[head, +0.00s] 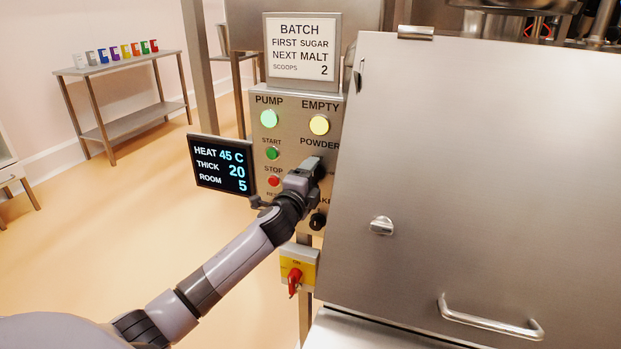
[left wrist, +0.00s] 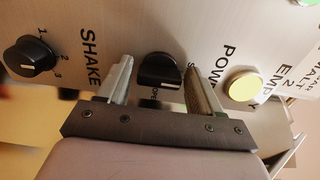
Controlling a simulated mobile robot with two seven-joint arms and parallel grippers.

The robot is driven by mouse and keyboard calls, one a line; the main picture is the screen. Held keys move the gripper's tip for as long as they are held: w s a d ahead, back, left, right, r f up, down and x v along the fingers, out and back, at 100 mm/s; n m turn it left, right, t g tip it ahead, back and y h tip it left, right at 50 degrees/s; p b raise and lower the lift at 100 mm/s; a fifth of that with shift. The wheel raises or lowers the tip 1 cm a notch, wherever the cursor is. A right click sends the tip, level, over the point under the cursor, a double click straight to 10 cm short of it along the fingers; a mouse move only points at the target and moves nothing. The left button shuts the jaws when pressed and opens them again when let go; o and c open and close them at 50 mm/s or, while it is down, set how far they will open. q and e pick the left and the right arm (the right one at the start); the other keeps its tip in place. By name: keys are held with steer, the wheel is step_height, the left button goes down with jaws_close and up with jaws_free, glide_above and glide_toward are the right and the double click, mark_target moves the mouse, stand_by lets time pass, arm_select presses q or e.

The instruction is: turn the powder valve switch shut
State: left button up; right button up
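The powder valve switch (left wrist: 160,70) is a black knob on the steel control panel (head: 293,112), under the word POWDER. In the left wrist view part of the word OPEN shows below it and a letter S beside the right finger. My left gripper (left wrist: 158,78) is open, with one finger on each side of the knob and a small gap at each side. In the head view my left gripper (head: 316,165) is at the panel and hides most of the switch. Which way the knob points is hard to tell. My right gripper is not in view.
The shake knob (left wrist: 32,56) is beside the switch. The yellow EMPTY lamp (head: 319,125) and green PUMP lamp (head: 269,119) are lit. A display (head: 221,165) stands left of the panel. A red-handled switch (head: 294,276) hangs below. The hopper's large steel cover (head: 480,180) fills the right.

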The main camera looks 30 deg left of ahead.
arm_select(q)
steer(key=shift+o, duration=0.2)
steer(key=v, duration=0.7)
stand_by(0.4)
steer(key=shift+s, duration=0.1)
stand_by(0.4)
